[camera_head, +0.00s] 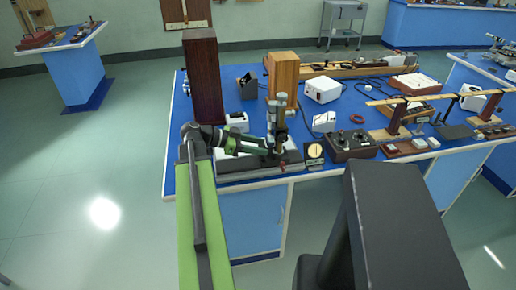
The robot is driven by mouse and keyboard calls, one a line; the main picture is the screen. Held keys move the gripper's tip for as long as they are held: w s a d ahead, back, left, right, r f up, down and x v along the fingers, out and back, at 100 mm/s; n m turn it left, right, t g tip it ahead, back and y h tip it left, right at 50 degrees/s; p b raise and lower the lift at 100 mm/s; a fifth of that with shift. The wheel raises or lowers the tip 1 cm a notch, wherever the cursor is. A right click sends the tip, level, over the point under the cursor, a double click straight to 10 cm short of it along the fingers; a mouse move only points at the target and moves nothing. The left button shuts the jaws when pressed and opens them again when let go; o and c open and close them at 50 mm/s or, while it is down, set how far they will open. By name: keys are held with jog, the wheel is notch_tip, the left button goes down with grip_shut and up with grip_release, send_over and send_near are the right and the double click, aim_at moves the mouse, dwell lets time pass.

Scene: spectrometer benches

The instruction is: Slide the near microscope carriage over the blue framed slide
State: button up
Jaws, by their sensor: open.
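A small microscope (281,110) with an upright grey tube stands near the front edge of the blue bench, on a long low base (240,169) with a dark front. My green and dark arm reaches in from the left. My gripper (277,148) is at the lower part of the microscope, open. At this size I cannot tell whether its fingers touch the carriage. I cannot make out the blue framed slide; the arm covers part of the base.
A tall dark wooden box (203,75) and a lighter wooden box (284,72) stand behind the arm. A round-faced meter (315,151) and a dark control box (350,145) stand to the right. A white box (322,90) is farther back. Floor at left is clear.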

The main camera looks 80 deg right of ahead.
jog(key=shift+c, duration=0.3)
grip_shut()
dwell(1.1)
